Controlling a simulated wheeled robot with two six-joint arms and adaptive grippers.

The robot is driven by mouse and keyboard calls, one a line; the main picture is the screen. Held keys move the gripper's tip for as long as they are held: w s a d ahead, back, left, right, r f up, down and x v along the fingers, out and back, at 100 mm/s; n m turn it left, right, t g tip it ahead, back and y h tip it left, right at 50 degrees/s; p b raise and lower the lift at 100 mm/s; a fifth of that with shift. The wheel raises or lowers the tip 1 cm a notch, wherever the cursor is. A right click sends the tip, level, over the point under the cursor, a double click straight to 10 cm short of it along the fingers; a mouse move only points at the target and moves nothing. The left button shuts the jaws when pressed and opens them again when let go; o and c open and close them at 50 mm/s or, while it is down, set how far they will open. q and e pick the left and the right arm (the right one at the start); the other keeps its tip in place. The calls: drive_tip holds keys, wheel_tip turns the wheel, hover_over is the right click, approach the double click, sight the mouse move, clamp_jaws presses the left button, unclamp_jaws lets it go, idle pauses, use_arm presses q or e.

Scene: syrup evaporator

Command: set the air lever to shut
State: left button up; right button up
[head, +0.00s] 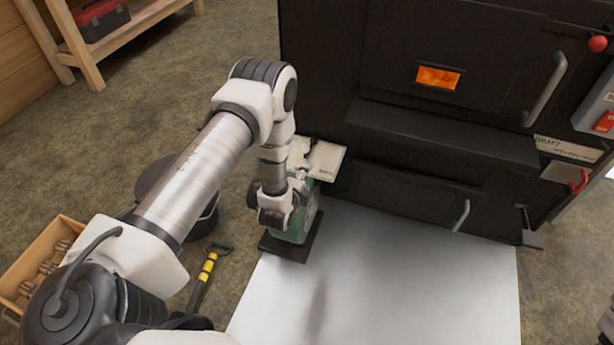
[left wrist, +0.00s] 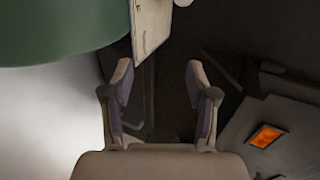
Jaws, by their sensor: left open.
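My left gripper (head: 274,212) is in front of a green machine (head: 300,222) standing on a dark base beside the black evaporator. In the left wrist view its two fingers (left wrist: 158,78) are apart with nothing between them. The machine's green rounded body (left wrist: 60,28) fills the upper left there. A pale lettered plate (head: 327,160) sits at the machine's top; it also shows in the left wrist view (left wrist: 151,28), just beyond the fingertips. I cannot make out which part is the air lever; my arm hides part of the machine. My right gripper is out of view.
The black evaporator front (head: 440,130) has a glowing orange window (head: 438,77), a long handle (head: 545,90) and a red lever (head: 580,181) near a draft label (head: 569,149). A pale floor sheet (head: 400,285) is clear. A yellow-black tool (head: 208,268) lies left.

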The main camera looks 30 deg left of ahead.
sight(303, 152)
use_arm(q)
drive_tip(key=w+a+f+m+t+b, duration=0.1)
drive_tip(key=b, duration=0.1)
drive_tip(key=w+a+f+m+t+y+b, duration=0.1)
drive_tip(key=w+a+f+b, duration=0.1)
drive_tip(key=w+a+f+m+t+y+b, duration=0.1)
drive_tip(key=m+b, duration=0.1)
drive_tip(key=shift+w+a+f, duration=0.2)
drive_tip(key=shift+a+f, duration=0.05)
drive_tip(key=shift+a, duration=0.15)
drive_tip(key=shift+w+a+r+m+t+y+b, duration=0.45)
drive_tip(key=shift+w+a+m+t+b, duration=0.35)
drive_tip(key=shift+m, duration=0.2)
drive_tip(key=b+x, duration=0.3)
drive_tip(key=x, duration=0.4)
drive_tip(key=shift+r, duration=0.1)
drive_tip(key=shift+w+a+r, duration=0.1)
drive_tip(key=shift+w+r, duration=0.05)
drive_tip(key=shift+w, duration=0.35)
drive_tip(key=shift+s, duration=0.1)
clamp_jaws()
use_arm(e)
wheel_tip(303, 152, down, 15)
